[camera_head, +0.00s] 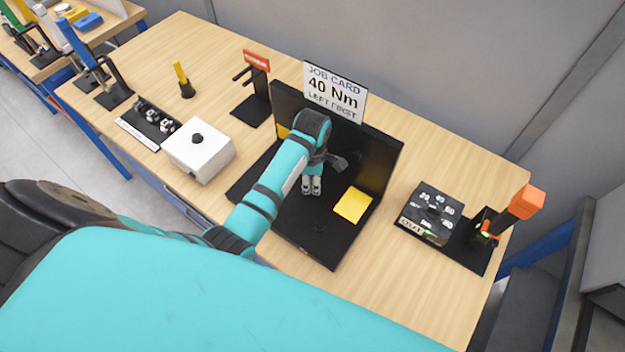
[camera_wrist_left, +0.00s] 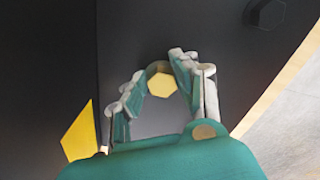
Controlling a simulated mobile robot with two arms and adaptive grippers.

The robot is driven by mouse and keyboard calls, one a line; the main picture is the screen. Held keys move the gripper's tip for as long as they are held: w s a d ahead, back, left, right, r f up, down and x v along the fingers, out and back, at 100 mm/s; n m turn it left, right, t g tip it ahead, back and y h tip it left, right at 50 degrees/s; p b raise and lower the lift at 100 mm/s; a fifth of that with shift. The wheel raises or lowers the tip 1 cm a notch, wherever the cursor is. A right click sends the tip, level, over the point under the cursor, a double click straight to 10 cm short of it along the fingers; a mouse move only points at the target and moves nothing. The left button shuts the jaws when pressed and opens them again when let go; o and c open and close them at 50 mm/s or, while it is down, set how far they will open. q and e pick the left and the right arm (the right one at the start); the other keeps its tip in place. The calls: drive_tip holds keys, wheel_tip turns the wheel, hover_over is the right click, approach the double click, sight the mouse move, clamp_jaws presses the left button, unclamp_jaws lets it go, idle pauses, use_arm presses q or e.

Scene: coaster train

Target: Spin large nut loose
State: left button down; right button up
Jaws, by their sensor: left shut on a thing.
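My left gripper (camera_head: 312,186) is over the black fixture (camera_head: 322,252), in front of its upright back plate. In the left wrist view, the fingers of the gripper (camera_wrist_left: 160,72) are closed around a yellow hexagonal piece, which I take to be the large nut (camera_wrist_left: 161,85). The fingers partly cover its sides. The nut cannot be made out in the head view. A dark hexagonal head (camera_wrist_left: 265,13) shows at the upper right of the wrist view, apart from the fingers. My right gripper is not in view.
A job card (camera_head: 335,90) tops the back plate. A yellow pad (camera_head: 353,204) lies on the fixture base. A white box (camera_head: 199,152) and socket rack (camera_head: 147,127) stand left. A dial box (camera_head: 431,213) and orange-topped tool (camera_head: 525,202) stand right.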

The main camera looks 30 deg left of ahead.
sight(311, 183)
use_arm(q)
drive_tip(key=c, duration=1)
unclamp_jaws()
drive_tip(key=shift+a, duration=0.1)
wheel_tip(311, 183, up, 12)
